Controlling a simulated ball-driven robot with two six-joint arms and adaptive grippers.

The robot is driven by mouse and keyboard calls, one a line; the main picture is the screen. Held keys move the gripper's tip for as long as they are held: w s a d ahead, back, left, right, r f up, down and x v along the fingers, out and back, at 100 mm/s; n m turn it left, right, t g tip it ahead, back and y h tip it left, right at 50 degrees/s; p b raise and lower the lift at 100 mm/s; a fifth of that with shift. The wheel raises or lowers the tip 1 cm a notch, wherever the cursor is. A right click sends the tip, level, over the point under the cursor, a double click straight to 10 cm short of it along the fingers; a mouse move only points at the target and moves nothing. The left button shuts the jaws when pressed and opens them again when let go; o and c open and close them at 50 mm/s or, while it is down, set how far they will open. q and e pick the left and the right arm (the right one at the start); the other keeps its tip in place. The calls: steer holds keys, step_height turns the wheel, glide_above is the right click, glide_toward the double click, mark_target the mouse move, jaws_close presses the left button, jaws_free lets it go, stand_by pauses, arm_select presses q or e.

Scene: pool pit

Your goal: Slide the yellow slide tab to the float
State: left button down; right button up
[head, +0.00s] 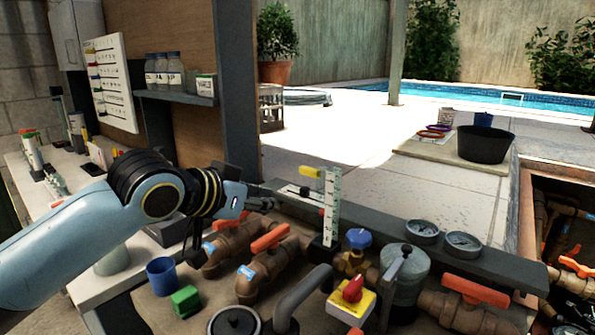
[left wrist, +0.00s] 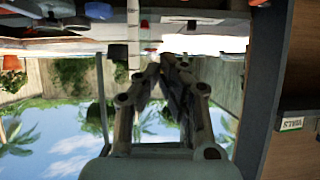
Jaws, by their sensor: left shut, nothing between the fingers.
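The yellow slide tab (head: 311,172) sticks out to the left near the top of an upright white scale (head: 332,205) with green marks. In the left wrist view, which is upside down, the closed fingers (left wrist: 170,65) point toward the bench and the scale (left wrist: 133,30) stands close by. My right gripper is not in view.
Orange-handled valves (head: 270,238) stand below my left gripper. A blue knob (head: 358,238), a red knob on a yellow box (head: 352,290) and two gauges (head: 463,241) lie to the right. A blue cup (head: 161,276) and green block (head: 185,300) stand front left.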

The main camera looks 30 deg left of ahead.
arm_select(q)
steer(key=w+a+r+t+h, duration=0.1)
steer(key=w+r, duration=0.2)
steer(key=r, duration=0.2)
steer(key=w+a+r+t, duration=0.1)
steer(key=w+r, duration=0.2)
steer(key=r, duration=0.2)
steer(key=p, duration=0.2)
glide_above(310, 172)
steer(key=a, duration=0.2)
step_height(310, 172, down, 2)
steer(key=shift+t, duration=0.3)
steer(key=f, duration=0.4)
steer(key=shift+s+d+f+p, duration=0.15)
steer(key=shift+s+d+p, duration=0.05)
steer(key=shift+s+p, duration=0.2)
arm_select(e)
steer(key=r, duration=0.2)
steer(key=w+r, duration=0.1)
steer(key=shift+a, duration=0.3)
